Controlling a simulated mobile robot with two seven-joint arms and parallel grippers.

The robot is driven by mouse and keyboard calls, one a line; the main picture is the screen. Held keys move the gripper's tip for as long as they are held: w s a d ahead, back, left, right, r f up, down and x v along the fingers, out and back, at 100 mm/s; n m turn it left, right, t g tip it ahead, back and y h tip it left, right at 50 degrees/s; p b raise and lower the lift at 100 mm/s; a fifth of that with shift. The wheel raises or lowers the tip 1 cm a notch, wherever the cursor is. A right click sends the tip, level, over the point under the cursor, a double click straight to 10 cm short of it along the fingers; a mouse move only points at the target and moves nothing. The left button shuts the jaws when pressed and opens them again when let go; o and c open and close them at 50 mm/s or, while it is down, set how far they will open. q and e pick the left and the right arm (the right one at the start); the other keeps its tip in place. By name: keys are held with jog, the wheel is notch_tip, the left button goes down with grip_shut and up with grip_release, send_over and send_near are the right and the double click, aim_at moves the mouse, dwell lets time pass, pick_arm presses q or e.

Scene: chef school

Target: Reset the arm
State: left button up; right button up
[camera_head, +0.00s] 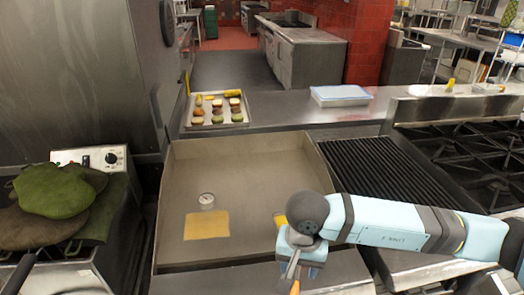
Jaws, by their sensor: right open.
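My right arm (395,222) comes in from the right, pale blue with dark joints. My left gripper is not in view.
A yellow slice (206,225) and a round gauge (207,201) sit on the griddle. A tray (239,124) of food pieces stands behind it. A ribbed grill (385,170) and black burners (480,150) lie right. Green cloth-like items (55,190) lie left.

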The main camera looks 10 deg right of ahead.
jog(key=s+a+m+g+y+p, duration=0.1)
jog(key=s+a+m+g+y, duration=0.15)
jog(key=s+a+y, duration=0.35)
jog(key=s+a+r+m+g+y+p, duration=0.2)
jog(key=s+a+r+m+g+y, duration=0.15)
jog(key=a+r+m+y, duration=0.65)
jog(key=w+d+f+m+t+y+p, duration=0.1)
jog(key=w+d+m+t, duration=0.25)
jog(key=m+t, duration=0.85)
jog(key=w+d+m+t+y+p, duration=0.1)
jog(key=w+d+m+t, duration=0.45)
jog(key=m, duration=1.05)
jog(key=s+d+f+m+t+h+p, duration=0.1)
jog(key=d+f+m+t+h, duration=0.4)
jog(key=f+m+h, duration=0.6)
jog(key=s+d+f+m+g+h+p, duration=0.1)
jog(key=s+d+f+m+g+h, duration=0.2)
jog(key=s+d+f+m, duration=0.6)
notch_tip(320, 180, down, 4)
jog(key=s+m+g, duration=0.2)
jog(key=m, duration=0.2)
jog(key=shift+r+h, duration=0.15)
jog(key=shift+h, duration=0.25)
